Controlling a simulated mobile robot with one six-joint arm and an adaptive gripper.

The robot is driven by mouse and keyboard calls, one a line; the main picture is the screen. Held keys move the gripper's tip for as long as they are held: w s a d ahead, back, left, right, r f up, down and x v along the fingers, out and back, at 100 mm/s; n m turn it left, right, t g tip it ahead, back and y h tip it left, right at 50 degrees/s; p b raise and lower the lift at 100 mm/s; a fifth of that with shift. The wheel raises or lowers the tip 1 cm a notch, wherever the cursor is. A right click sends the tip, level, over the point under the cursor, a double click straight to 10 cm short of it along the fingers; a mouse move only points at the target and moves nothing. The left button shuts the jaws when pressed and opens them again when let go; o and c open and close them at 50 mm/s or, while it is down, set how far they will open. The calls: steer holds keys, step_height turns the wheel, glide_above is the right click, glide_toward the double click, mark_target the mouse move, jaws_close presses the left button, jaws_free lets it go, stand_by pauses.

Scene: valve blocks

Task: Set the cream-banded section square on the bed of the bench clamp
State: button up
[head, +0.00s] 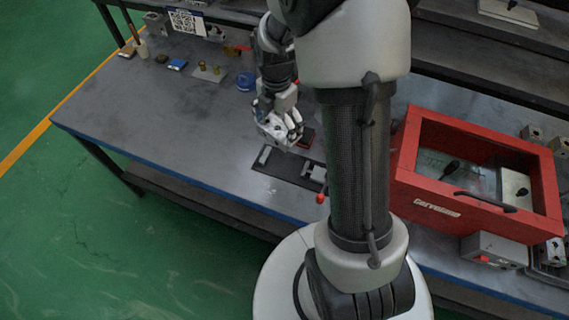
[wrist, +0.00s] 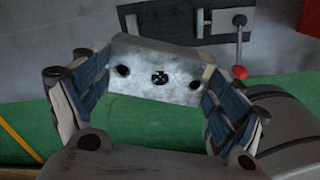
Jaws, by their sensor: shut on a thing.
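My gripper (head: 281,132) is shut on a grey metal valve section (wrist: 158,72), gripped by its two ends between the finger pads. The section has several dark round holes in the face seen in the wrist view. A small pale cream patch shows at its right end; the rest of the band is hidden. The bench clamp is a dark bed plate (head: 286,170) with grey jaws, below and just in front of my gripper in the head view. In the wrist view its grey jaw (wrist: 222,20) and red-knobbed lever (wrist: 240,72) show beyond the section. The section appears held apart from the bed.
A blue round item (head: 246,81) and several small parts lie at the back left. The left of the grey bench (head: 140,115) is clear.

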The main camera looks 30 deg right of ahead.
mark_target(284, 126)
steer(key=d+r+n, duration=0.1)
steer(key=r+n, duration=0.2)
steer(key=shift+s+d+n, duration=0.1)
steer(key=shift+d+n, duration=0.2)
steer(key=shift+d, duration=0.1)
steer(key=shift+f, duration=0.15)
step_height(284, 126, down, 19)
steer(key=b, duration=0.6)
steer(key=shift+f, duration=0.2)
steer(key=shift+f, duration=0.15)
steer(key=o, duration=1.4)
steer(key=shift+c, duration=0.2)
